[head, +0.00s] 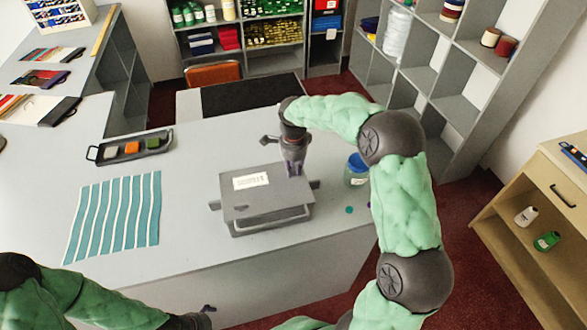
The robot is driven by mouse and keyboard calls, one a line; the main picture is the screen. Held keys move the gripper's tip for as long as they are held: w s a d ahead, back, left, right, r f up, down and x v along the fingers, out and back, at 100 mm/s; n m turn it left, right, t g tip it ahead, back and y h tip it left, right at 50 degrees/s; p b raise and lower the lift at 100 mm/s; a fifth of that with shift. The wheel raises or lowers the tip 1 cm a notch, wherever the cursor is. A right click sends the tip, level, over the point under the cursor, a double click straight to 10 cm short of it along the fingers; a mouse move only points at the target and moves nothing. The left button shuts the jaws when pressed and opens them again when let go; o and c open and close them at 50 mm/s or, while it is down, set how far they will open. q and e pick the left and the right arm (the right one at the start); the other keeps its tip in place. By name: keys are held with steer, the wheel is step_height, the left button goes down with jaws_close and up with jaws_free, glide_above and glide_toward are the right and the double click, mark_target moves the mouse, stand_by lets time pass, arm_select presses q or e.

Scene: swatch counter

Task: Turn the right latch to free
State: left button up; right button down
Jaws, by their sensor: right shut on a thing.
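A grey box (235,207) with a white label (251,181) on its lid sits near the front of the counter. A wire-like handle (270,229) runs along its front. A small grey tab, the left latch (215,204), sticks out on the left side. The right latch (314,184) shows as a small tab on the right side. My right gripper (294,170) points down at the box's back right corner and is shut, with its fingertips partly hidden; it appears to hold the right latch. My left gripper (206,312) is at the bottom edge, mostly cut off.
A blue-lidded jar (356,172) stands just right of the box, close to my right arm. A black tray (130,148) with coloured blocks and a teal striped swatch (115,215) lie to the left. The grey counter (190,248) is clear between the swatch and box.

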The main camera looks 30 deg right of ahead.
mark_target(294, 170)
steer(key=c, duration=1.1)
jaws_free()
steer(key=shift+c, duration=0.2)
step_height(294, 170, up, 12)
